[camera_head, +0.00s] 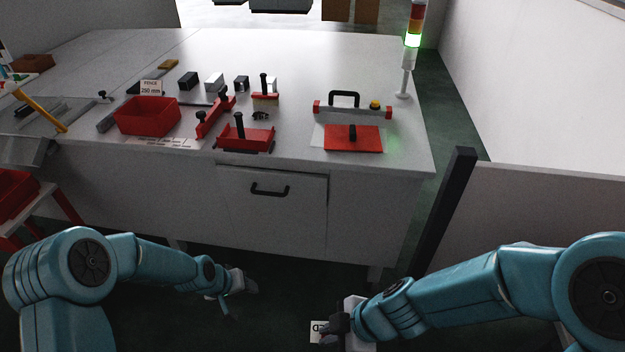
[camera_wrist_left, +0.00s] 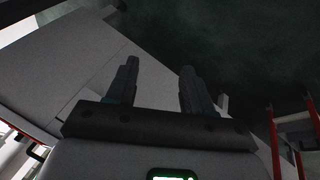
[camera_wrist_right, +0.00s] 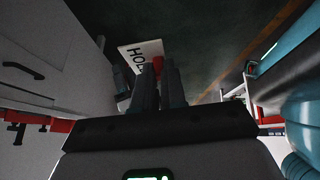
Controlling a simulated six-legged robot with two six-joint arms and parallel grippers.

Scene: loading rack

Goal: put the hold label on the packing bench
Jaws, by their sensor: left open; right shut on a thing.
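The hold label is a white card with dark letters reading "HO", the rest hidden; it shows in the right wrist view (camera_wrist_right: 138,54) and as a small white patch in the head view (camera_head: 317,331). My right gripper (camera_head: 336,325) is shut on it, low in front of the bench; its fingers show in the right wrist view (camera_wrist_right: 158,72). My left gripper (camera_head: 238,300) is open and empty, also low in front of the bench; its fingers stand apart in the left wrist view (camera_wrist_left: 157,75). The packing bench (camera_head: 290,70) has a light grey top, well beyond both grippers.
On the bench stand a red bin (camera_head: 148,117), red fixtures (camera_head: 245,139), a red plate with a black handle (camera_head: 353,139) and a signal light (camera_head: 411,45). The bench's right front corner is clear. A dark post (camera_head: 446,208) and panel stand at right.

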